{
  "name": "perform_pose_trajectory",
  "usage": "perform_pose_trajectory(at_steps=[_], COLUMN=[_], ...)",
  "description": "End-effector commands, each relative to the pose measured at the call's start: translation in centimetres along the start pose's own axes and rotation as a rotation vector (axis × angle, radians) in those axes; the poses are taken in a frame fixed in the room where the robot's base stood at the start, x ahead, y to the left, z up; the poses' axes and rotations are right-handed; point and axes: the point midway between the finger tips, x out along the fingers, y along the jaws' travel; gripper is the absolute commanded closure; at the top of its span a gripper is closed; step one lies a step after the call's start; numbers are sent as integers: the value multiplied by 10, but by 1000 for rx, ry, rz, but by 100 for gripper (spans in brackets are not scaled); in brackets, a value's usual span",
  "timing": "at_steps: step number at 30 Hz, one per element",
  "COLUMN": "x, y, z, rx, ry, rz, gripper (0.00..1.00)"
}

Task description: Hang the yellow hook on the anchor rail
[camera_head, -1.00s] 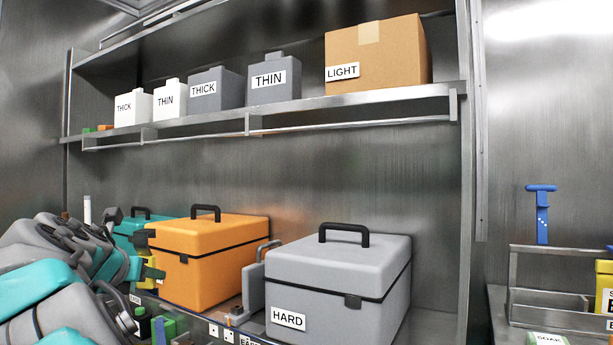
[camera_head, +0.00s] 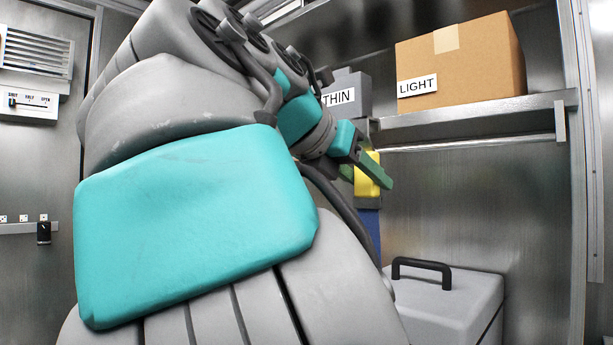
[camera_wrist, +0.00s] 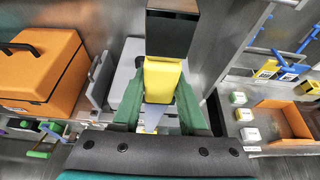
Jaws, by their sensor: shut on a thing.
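My gripper (camera_head: 372,170) is raised in front of the shelf, its green fingers shut on a yellow block-like piece (camera_head: 367,182), which I take to be the yellow hook. In the wrist view the yellow piece (camera_wrist: 163,78) sits between the green fingers (camera_wrist: 160,108), with a dark block (camera_wrist: 172,32) just beyond it. The hook's full shape is hidden. A blue part (camera_head: 368,224) shows below the yellow one; I cannot tell whether they are joined. A thin metal rail (camera_head: 470,142) runs under the shelf, right of my gripper and apart from it. I cannot tell whether it is the anchor rail.
A cardboard box (camera_head: 460,62) labelled LIGHT and a grey container (camera_head: 347,95) stand on the shelf (camera_head: 480,118). A grey case (camera_head: 447,300) with a black handle is below. An orange case (camera_wrist: 40,70) is at left in the wrist view. My arm hides the middle left.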

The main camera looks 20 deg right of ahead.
Motion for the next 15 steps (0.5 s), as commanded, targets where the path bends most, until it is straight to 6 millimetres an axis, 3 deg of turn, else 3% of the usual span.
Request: perform_pose_trajectory(at_steps=[15], x=[29], y=[0], z=[12], rx=[-1], ry=[-1], rz=[0], gripper=[100])
